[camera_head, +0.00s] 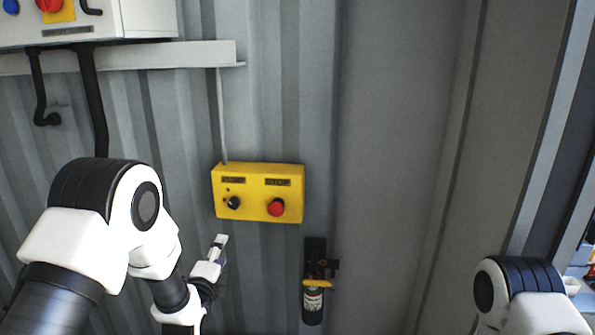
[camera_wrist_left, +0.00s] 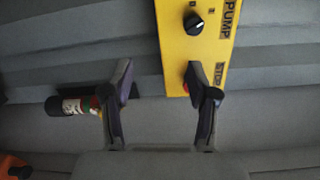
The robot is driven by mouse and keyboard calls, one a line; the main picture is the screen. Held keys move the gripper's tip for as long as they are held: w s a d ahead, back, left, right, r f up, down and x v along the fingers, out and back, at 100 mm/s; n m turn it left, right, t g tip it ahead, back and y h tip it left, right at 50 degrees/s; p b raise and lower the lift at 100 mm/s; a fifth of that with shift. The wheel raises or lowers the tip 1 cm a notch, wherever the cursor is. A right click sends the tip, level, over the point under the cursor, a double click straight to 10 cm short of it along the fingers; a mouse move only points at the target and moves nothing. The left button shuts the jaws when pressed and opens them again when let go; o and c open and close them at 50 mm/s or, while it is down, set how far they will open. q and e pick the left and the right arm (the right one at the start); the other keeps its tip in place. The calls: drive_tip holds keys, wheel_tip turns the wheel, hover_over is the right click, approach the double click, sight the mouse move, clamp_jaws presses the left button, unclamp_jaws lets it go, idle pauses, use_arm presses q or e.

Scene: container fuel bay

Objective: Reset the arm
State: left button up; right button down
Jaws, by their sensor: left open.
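My left arm comes in from the left in the head view, with its left gripper (camera_head: 215,258) low in front of the wall, below the yellow control box (camera_head: 240,205). In the left wrist view the left gripper (camera_wrist_left: 162,95) is open, with nothing between its fingers. The yellow box also shows in the left wrist view (camera_wrist_left: 185,45), beyond the fingers, with a black knob marked PUMP and a red button partly hidden behind one finger. My right arm shows only in part at the lower right of the head view; its gripper is out of frame.
The corrugated wall (camera_head: 390,150) is behind everything. A small bottle-like extinguisher (camera_head: 313,300) hangs on the wall right of the left gripper; it is close behind a finger in the wrist view. A grey cabinet (camera_head: 100,22) with hanging black pipes is at the upper left.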

use_arm(q)
drive_tip(key=s+a+f+n+g, duration=0.15)
drive_tip(key=s+f+g, duration=0.25)
drive_tip(key=s+f, duration=0.65)
drive_tip(key=s+f+n+g, duration=0.35)
drive_tip(key=s+f, duration=0.45)
drive_tip(key=f, duration=0.6)
drive_tip(key=s+f+n+g, duration=0.3)
drive_tip(key=s+n+g, duration=0.2)
drive_tip(key=s, duration=0.7)
drive_tip(key=s+f+n+g, duration=0.3)
drive_tip(key=s+n+g, duration=0.2)
drive_tip(key=s+n, duration=0.5)
drive_tip(key=s, duration=0.2)
drive_tip(key=shift+s, duration=0.3)
